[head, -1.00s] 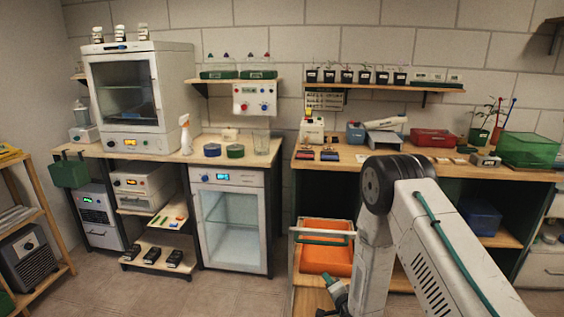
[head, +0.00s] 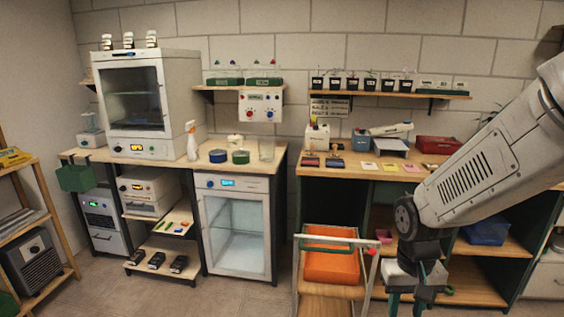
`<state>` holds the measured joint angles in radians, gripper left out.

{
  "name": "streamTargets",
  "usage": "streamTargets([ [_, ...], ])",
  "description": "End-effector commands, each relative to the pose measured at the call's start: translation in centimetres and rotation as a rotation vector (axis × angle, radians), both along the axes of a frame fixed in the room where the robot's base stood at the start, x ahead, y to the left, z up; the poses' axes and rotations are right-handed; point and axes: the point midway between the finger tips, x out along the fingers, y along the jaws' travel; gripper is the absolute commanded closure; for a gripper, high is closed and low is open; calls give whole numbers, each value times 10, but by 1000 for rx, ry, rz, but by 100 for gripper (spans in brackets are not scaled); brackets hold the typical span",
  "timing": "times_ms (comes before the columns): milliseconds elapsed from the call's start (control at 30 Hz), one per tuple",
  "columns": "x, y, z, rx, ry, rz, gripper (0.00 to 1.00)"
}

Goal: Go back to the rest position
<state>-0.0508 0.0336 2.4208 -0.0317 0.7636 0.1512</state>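My gripper (head: 410,306) hangs at the lower right of the head view, at the end of my white arm, pointing down. Its two dark fingers stand apart with nothing visible between them; their tips are at or below the picture's bottom edge. It is just right of the wooden cart with the orange bin (head: 332,267), in front of the right bench. My arm comes in from the right edge and hides part of the right bench and shelf.
The right bench (head: 330,172) holds a red box (head: 438,145), coloured cards and a white device. A fridge (head: 235,230), a spray bottle (head: 192,142) and a large oven-like cabinet (head: 139,95) are at the left. Potted seedlings (head: 352,84) line the wall shelf. Floor shows at lower left.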

Motion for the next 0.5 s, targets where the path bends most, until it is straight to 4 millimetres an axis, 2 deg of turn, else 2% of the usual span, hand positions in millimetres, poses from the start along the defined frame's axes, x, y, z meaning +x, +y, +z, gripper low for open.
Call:
streamTargets([
  [33, -17, -2, 20, 2, 13, 20, 64],
  [200, -75, -7, 72, 15, 71, 77, 64],
  [400, -131, -10, 117, 27, 47, 100, 64],
  [500, -147, -11, 133, 27, -20, 92, 64],
])
